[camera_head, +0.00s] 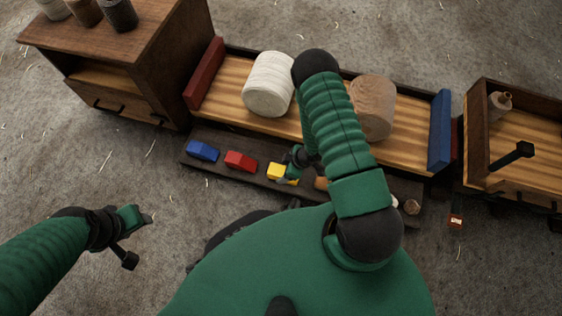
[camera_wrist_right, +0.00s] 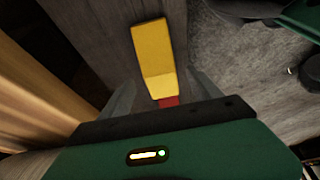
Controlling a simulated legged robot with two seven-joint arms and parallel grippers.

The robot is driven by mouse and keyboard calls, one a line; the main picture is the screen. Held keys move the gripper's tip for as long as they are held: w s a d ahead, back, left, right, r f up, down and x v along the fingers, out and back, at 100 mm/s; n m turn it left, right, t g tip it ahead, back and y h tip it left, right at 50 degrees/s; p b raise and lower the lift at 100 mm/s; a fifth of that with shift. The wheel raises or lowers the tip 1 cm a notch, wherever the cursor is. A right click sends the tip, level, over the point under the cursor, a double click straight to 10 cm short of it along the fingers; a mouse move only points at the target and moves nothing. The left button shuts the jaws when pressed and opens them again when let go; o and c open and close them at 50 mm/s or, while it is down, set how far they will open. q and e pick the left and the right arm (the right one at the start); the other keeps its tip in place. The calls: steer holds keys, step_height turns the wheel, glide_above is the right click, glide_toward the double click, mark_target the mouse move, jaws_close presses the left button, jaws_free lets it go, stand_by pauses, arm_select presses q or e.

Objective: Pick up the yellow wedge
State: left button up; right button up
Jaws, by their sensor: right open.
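The yellow wedge (camera_head: 277,171) lies on the dark low shelf (camera_head: 221,168), to the right of the red wedge (camera_head: 240,160). My right gripper (camera_head: 289,172) is at its right end, partly covering it. In the right wrist view the yellow wedge (camera_wrist_right: 152,52) lies ahead of my right gripper (camera_wrist_right: 161,93). The two grey fingers are apart, one to each side of the wedge's near end. Whether they touch it is hard to tell. My left gripper (camera_head: 132,226) is out over the floor at the left, away from the shelf, and its jaws are unclear.
A blue wedge (camera_head: 202,150) is at the shelf's left end. An orange-brown piece (camera_head: 321,183) is just right of my right gripper. A white roll (camera_head: 268,86) and a tan roll (camera_head: 373,107) stand on the wooden bed behind. A cabinet (camera_head: 150,62) is at the left.

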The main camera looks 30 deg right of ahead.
steer(key=b+x, duration=0.2)
steer(key=x, duration=0.2)
steer(key=shift+s, duration=0.15)
steer(key=shift+r, duration=0.25)
steer(key=shift+c, duration=0.3)
arm_select(q)
steer(key=x, duration=0.3)
steer(key=shift+s+f, duration=0.15)
steer(key=shift+s, duration=0.25)
arm_select(e)
jaws_close()
steer(key=shift+r, duration=0.1)
